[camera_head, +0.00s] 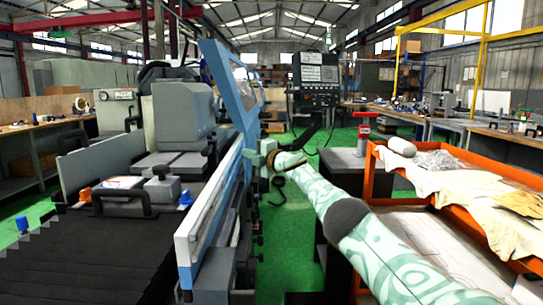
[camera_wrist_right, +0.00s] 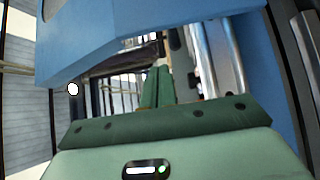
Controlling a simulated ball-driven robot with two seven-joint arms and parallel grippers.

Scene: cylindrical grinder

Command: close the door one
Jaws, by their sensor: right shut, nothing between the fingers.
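The grinder's blue door frame with a clear window (camera_head: 226,88) stands tilted in the middle of the head view. A lower blue and white door panel (camera_head: 203,212) runs along the machine's front toward me. I cannot tell which is door one. My right gripper (camera_head: 264,152) is beside the machine's front, near the bottom of the blue frame. In the right wrist view its green fingers (camera_wrist_right: 157,88) are together and empty, with a blue panel (camera_wrist_right: 150,38) just beyond and above them. I cannot tell if they touch it. My left gripper is not in view.
A control panel on a stand (camera_head: 316,80) is behind my right arm. An orange cart (camera_head: 453,190) with cloths stands at the right. The grinder's bed and grey wheel housing (camera_head: 182,115) fill the left. Green floor (camera_head: 290,215) is open between machine and cart.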

